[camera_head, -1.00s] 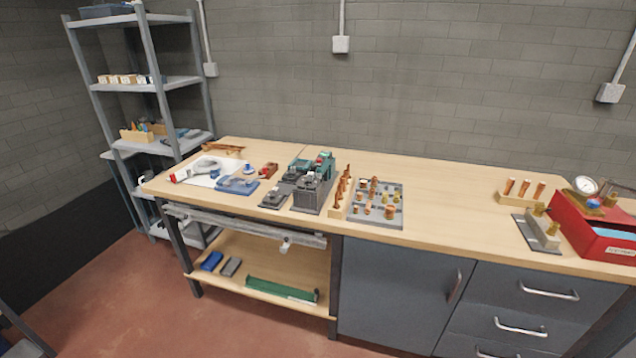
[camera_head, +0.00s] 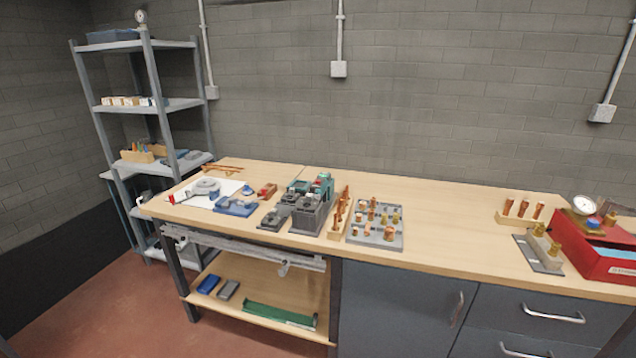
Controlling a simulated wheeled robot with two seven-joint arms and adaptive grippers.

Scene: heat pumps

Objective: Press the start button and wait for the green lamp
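A start button and a green lamp cannot be made out at this distance. Neither of my grippers shows in the head view.
Left of the machine lie a blue tool (camera_head: 237,206) and a white sheet (camera_head: 203,192). Right of it are a wooden rack with copper pieces (camera_head: 340,217) and a grey fitting tray (camera_head: 376,236). A red box (camera_head: 590,248) stands far right. A shelf unit (camera_head: 150,105) stands left. The bench's right-middle is clear.

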